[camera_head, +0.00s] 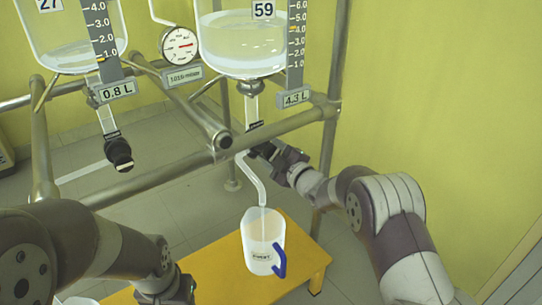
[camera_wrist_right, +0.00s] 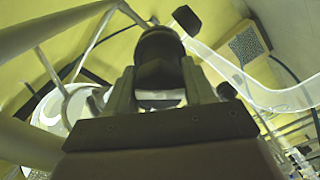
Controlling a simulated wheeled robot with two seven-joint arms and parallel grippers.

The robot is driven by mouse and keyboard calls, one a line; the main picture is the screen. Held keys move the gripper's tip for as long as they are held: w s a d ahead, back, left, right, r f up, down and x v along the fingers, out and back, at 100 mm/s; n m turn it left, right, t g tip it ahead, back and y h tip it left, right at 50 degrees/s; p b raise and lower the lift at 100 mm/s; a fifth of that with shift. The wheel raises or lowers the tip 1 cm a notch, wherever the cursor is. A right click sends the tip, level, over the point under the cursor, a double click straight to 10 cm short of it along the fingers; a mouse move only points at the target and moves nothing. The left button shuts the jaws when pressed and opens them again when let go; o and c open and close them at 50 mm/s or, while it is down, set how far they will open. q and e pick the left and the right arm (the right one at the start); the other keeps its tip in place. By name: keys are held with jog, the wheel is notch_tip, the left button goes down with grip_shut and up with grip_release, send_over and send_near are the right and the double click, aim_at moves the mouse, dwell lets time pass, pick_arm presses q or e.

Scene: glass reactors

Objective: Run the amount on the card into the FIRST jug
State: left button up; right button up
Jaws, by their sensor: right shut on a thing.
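Glass vessel 59 (camera_head: 243,50) holds clear liquid and has a scale and a plate (camera_head: 293,97) reading 4.3 L. Under it a drain with a bent clear spout (camera_head: 252,178) leads down to a white jug (camera_head: 262,235) with a blue handle. The jug's label is too blurred to read surely.
The jug stands on a yellow bench (camera_head: 205,262). Vessel 27 (camera_head: 68,40), its plate (camera_head: 115,90) reading 0.8 L, has a dark tap (camera_head: 119,153) below. A round gauge (camera_head: 180,46) hangs between. A metal frame rail (camera_head: 165,172) crosses in front.

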jog(key=n+b, duration=0.1)
jog(key=n, duration=0.1)
jog(key=n+b, duration=0.1)
jog(key=shift+f+n, duration=0.3)
jog(key=shift+n, duration=0.1)
jog(key=n+b, duration=0.2)
jog(key=shift+n, duration=0.4)
jog(key=n+b, duration=0.3)
jog(key=b, duration=0.1)
jog(key=shift+n, duration=0.3)
jog(key=shift+r+n+b, duration=0.15)
jog(key=shift+n+b, duration=0.5)
jog(key=shift+n, duration=0.25)
jog(key=o, duration=1)
jog(key=shift+r, duration=0.1)
